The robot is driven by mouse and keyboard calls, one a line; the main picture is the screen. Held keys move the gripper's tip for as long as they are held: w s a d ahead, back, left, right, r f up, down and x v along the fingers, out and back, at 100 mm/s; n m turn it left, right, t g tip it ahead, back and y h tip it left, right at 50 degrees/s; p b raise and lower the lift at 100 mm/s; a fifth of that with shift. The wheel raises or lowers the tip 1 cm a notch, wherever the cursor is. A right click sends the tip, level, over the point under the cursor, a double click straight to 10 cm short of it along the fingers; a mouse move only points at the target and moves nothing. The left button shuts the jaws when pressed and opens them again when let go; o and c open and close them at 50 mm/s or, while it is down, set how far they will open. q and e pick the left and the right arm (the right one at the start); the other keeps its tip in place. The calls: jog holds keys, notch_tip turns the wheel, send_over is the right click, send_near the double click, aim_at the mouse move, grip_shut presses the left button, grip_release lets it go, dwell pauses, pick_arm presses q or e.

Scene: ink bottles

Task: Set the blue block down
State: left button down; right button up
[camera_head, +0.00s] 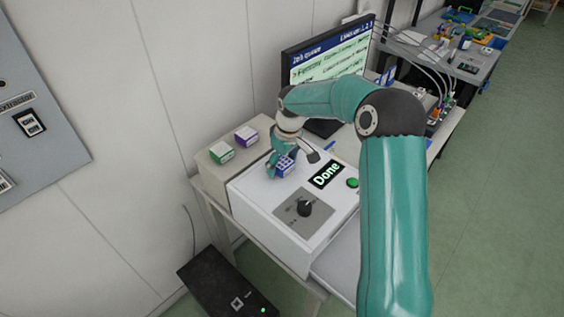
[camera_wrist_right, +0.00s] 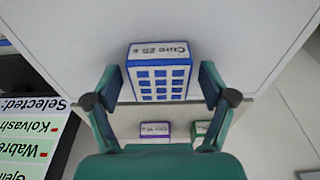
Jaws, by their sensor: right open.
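The blue block (camera_head: 286,170), white with blue squares on one face, rests on the white top of a machine (camera_head: 255,190) in the head view. My right gripper (camera_head: 283,161) is over it. In the right wrist view the blue block (camera_wrist_right: 160,75) sits between the two fingers of my right gripper (camera_wrist_right: 161,84), with a gap on each side. The gripper is open around the block and does not hold it. My left gripper is not in view.
A green block (camera_head: 221,152) and a purple block (camera_head: 246,136) sit on a beige box left of the machine. A black knob (camera_head: 304,208), a "Done" label (camera_head: 327,174) and a green button (camera_head: 352,183) are on the machine top. A monitor (camera_head: 330,55) stands behind.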

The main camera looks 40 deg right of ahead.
aim_at(287, 165)
notch_tip(287, 165, up, 12)
jog(key=s+b, duration=0.1)
jog(key=shift+s, duration=0.4)
jog(key=shift+d, duration=0.1)
dwell(0.5)
